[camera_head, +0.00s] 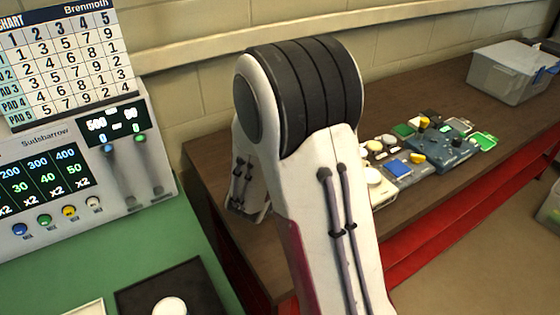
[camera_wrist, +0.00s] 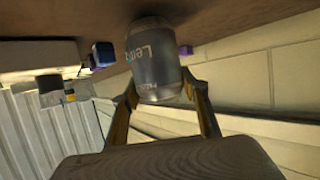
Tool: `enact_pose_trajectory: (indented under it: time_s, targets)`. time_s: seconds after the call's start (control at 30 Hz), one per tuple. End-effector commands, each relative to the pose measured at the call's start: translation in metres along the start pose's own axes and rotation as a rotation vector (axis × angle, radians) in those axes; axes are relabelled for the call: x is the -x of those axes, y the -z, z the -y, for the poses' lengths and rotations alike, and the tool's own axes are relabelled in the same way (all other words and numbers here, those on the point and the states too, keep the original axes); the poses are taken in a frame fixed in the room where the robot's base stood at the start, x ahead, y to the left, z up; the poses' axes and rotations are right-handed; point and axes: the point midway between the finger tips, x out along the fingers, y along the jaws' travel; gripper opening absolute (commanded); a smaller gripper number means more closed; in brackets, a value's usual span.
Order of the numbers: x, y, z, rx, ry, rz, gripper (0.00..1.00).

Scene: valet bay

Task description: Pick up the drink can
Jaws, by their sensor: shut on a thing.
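The drink can (camera_wrist: 154,62) is a grey cylinder with pale and teal lettering, seen at the upper middle of the wrist view. My gripper (camera_wrist: 161,88) is shut on it, with one finger on each side of the can. The brown surface (camera_wrist: 235,18) shows behind the can's far end; I cannot tell whether the can touches it. In the head view my arm blocks the sight, and neither the can nor my gripper shows.
The head view shows a wooden bench (camera_head: 262,262) along a wall, several small devices, a clear bin (camera_head: 508,75), and a control panel (camera_head: 75,180) at left.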

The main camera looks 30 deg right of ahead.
Motion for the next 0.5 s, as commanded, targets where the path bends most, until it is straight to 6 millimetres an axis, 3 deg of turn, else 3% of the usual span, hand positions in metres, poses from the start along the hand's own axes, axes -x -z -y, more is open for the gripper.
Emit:
enact_pose_trajectory:
  time_s: [0.5]
  targets:
    - [0.022,0.055,0.000,-0.004,0.001,-0.006,0.12]
